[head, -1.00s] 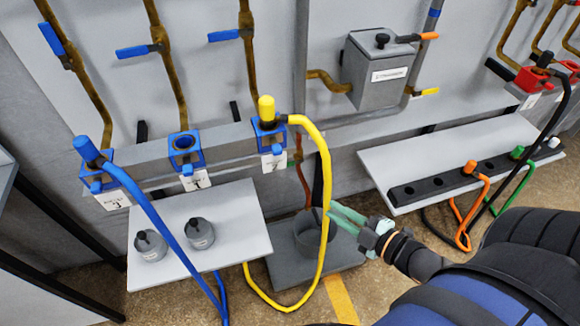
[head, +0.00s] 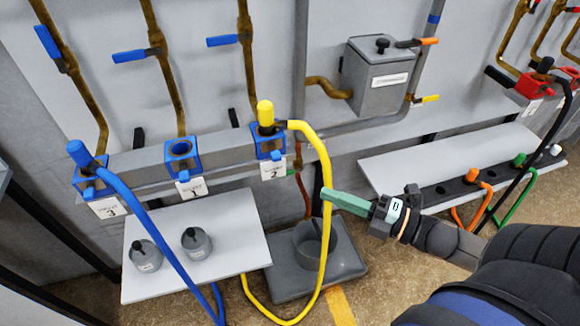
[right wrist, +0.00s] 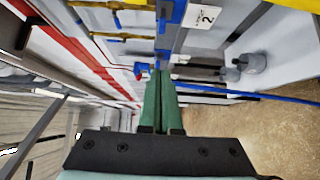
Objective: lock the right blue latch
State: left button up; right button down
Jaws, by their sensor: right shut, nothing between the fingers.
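The right blue latch (head: 275,155) is a small blue piece at the front of the rightmost blue socket (head: 262,140), above the card marked 2 (head: 273,166). A yellow-capped plug (head: 265,112) with a yellow hose (head: 326,165) stands upright in that socket. My right gripper (head: 326,195), with green fingers, is shut and empty, below and right of the latch, beside the yellow hose. I cannot tell whether it touches the hose. In the right wrist view the shut fingers (right wrist: 160,75) point towards the blue fittings, with the card marked 2 (right wrist: 207,17) above right. My left gripper is out of view.
The middle blue socket (head: 182,152) is empty. The left socket holds a blue plug (head: 80,153) with a blue hose (head: 150,225). A white shelf (head: 235,270) bears two grey weights. A grey container (head: 312,265) stands below. Another shelf (head: 385,172) is at the right.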

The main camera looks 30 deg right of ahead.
aim_at(281, 159)
pick_arm(q)
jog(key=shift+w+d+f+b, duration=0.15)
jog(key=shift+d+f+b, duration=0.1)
jog(key=shift+b, duration=0.1)
pick_arm(e)
jog(key=w+a, duration=0.3)
jog(key=w, duration=0.8)
jog(key=shift+a, duration=0.3)
jog(key=shift+w, duration=0.1)
jog(key=shift+w+d+r, duration=0.15)
jog(key=shift+w, duration=0.35)
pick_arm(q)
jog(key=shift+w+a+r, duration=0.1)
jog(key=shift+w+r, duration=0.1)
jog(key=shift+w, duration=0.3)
pick_arm(e)
jog(key=shift+w+d, duration=0.15)
jog(key=shift+w, duration=0.25)
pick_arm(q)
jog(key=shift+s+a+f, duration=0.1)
